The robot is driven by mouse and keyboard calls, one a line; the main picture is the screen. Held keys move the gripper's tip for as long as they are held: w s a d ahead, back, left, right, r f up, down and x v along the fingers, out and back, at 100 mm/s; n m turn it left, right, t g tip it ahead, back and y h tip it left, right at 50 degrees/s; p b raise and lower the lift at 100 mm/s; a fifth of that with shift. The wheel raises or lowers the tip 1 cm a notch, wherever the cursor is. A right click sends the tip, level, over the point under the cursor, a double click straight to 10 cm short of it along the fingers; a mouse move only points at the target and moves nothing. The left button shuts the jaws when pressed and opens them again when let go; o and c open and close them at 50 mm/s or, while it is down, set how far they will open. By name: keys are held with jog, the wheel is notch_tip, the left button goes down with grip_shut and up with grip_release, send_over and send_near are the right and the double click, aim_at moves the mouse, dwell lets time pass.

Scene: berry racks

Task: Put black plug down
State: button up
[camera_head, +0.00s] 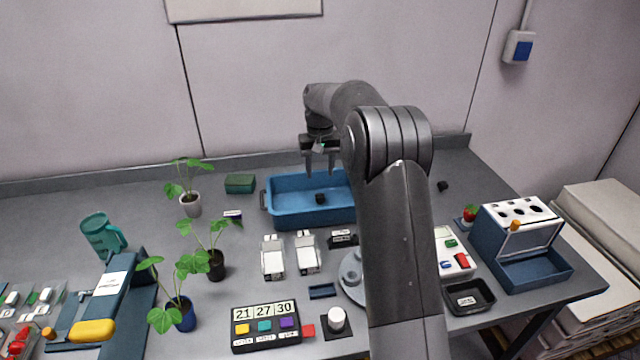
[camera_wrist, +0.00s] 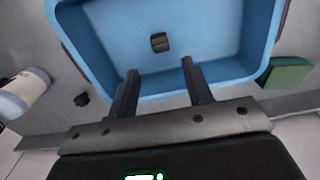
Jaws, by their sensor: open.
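A small black plug (camera_head: 320,198) lies on the floor of the blue tray (camera_head: 290,220); it also shows in the wrist view (camera_wrist: 160,42). My gripper (camera_head: 320,172) is above the tray, apart from this plug. In the wrist view its two fingers (camera_wrist: 159,68) are spread with nothing between them, and the plug lies beyond their tips. A second small black piece (camera_head: 442,186) lies on the bench to the right of the tray, and in the wrist view (camera_wrist: 82,99) it is outside the tray wall. I cannot tell which one the task names.
A green box (camera_head: 240,184) stands left of the tray. Potted plants (camera_head: 190,203) are farther left. White-and-grey blocks (camera_head: 273,258) and a display box (camera_head: 265,328) are in front. A blue rack (camera_head: 520,245) stands at right. My arm hides part of the bench.

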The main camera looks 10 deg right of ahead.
jog(key=s+r+t, duration=0.3)
jog(key=s+r, duration=1.2)
jog(key=s, duration=0.4)
jog(key=s+f+t, duration=0.1)
jog(key=s+f, duration=0.1)
jog(key=s, duration=1)
jog(key=s+f+t, duration=0.1)
jog(key=s+f, duration=0.1)
jog(key=s, duration=1)
jog(key=shift+s+a+f+t, duration=0.3)
jog(key=shift+s+a+f, duration=0.05)
jog(key=shift+a, duration=0.05)
jog(key=shift+o, duration=0.5)
